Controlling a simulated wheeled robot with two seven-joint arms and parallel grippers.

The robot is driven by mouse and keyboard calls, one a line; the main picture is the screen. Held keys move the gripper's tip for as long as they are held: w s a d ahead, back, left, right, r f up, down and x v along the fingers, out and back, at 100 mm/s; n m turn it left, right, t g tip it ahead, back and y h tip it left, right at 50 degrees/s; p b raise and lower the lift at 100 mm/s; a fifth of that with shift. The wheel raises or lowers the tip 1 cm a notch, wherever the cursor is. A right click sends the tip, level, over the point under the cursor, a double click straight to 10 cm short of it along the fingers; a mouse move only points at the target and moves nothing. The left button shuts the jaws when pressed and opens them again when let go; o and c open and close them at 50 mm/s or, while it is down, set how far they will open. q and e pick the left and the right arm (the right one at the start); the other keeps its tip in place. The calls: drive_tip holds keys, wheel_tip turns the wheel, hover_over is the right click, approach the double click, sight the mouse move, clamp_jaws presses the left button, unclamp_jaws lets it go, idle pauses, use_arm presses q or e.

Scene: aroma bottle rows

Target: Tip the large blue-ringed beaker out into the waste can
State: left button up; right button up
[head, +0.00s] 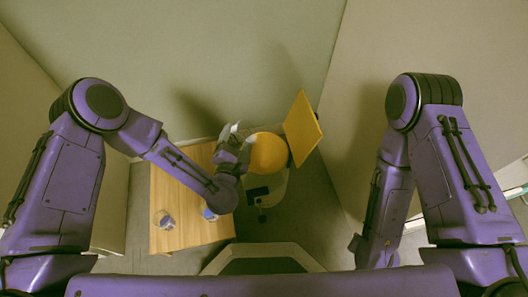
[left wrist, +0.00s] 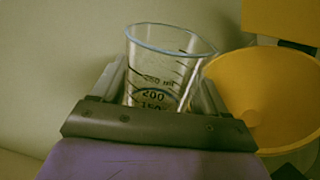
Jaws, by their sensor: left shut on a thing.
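My left gripper (head: 231,138) is shut on a clear beaker (left wrist: 163,68) with a blue rim and dark volume marks, which shows best in the left wrist view. In the head view the beaker is small and partly hidden by the gripper. The waste can has a round yellow funnel-like mouth (head: 268,153), just right of the gripper; this mouth also shows at the right in the left wrist view (left wrist: 262,95). I cannot tell what the beaker holds. My right gripper (head: 358,246) hangs low at the right, away from the can; its jaws are unclear.
A wooden table (head: 185,187) stands left of the can. On its near part are a small clear vessel (head: 164,219) and another with blue (head: 209,214), partly behind my left arm. A yellow square panel (head: 302,128) stands tilted at the can's right. Walls rise behind.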

use_arm(q)
drive_tip(key=a+f+n+b, duration=0.1)
drive_tip(key=n+b, duration=0.1)
drive_tip(key=a+f+n+b, duration=0.1)
drive_tip(key=n, duration=0.1)
drive_tip(key=shift+w+a+f+h+b, duration=0.1)
drive_tip(key=shift+a+f+h+b, duration=0.15)
drive_tip(key=shift+h+b, duration=0.15)
drive_tip(key=shift+a+f+n, duration=0.1)
drive_tip(key=shift+a+n, duration=0.15)
drive_tip(key=shift+n, duration=0.25)
drive_tip(key=shift+r, duration=0.2)
drive_tip(key=shift+a+f+n+t+b, duration=0.3)
drive_tip(key=shift+a+f+n+b, duration=0.2)
drive_tip(key=shift+f+n+b, duration=0.6)
drive_tip(key=shift+a+n+b, duration=0.5)
drive_tip(key=shift+n+b, duration=0.1)
drive_tip(key=shift+b, duration=0.2)
drive_tip(key=a+r+p, duration=0.4)
drive_tip(key=r+p, duration=0.1)
drive_tip(key=shift+w+a+r+p, duration=0.2)
drive_tip(key=shift+a+p, duration=0.1)
